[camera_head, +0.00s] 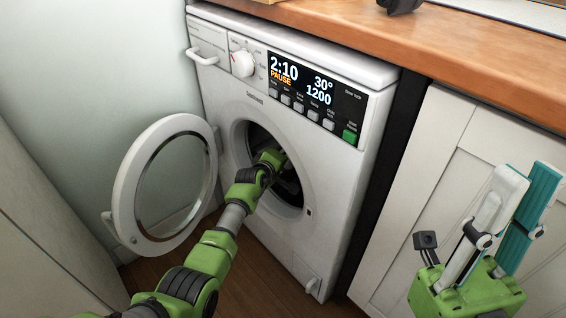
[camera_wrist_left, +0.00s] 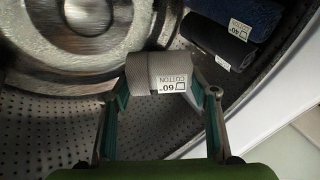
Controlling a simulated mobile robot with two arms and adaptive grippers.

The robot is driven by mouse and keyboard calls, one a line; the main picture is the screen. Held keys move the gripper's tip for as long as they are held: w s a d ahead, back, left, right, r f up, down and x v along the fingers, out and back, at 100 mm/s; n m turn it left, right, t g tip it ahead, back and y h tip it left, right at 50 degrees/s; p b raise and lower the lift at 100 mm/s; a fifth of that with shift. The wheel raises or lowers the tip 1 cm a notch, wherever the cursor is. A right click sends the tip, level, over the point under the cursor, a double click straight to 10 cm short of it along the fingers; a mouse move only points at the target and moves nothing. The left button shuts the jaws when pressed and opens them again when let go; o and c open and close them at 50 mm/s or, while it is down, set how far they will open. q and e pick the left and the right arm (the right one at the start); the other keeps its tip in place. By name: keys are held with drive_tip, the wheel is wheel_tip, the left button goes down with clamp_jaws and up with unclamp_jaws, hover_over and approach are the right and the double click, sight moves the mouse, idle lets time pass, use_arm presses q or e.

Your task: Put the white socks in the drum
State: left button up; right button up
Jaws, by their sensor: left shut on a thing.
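The white socks (camera_wrist_left: 160,72) look like a pale grey-white ribbed roll with a "60° COTTON" tag. In the left wrist view my left gripper (camera_wrist_left: 163,90) is shut on them, one finger on each side, inside the drum (camera_wrist_left: 60,120). My right gripper (camera_head: 528,178) is raised at the right, open and empty, in front of the cabinet.
A dark blue roll (camera_wrist_left: 240,15) and a black roll (camera_wrist_left: 214,42), both tagged, lie in the drum to the right of the socks. The round door (camera_head: 125,190) hangs open at the left. A wooden worktop (camera_head: 420,50) runs above the cabinet (camera_head: 420,170).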

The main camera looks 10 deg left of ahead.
use_arm(q)
drive_tip(key=shift+w, duration=0.1)
drive_tip(key=o, duration=1.2)
drive_tip(key=shift+d, duration=0.1)
drive_tip(key=shift+s+r, duration=0.25)
drive_tip(key=shift+s, duration=0.2)
drive_tip(key=s+a, duration=0.1)
drive_tip(key=s, duration=0.3)
drive_tip(key=s+a, duration=0.1)
drive_tip(key=s, duration=0.3)
drive_tip(key=s+a, duration=0.1)
drive_tip(key=s, duration=0.3)
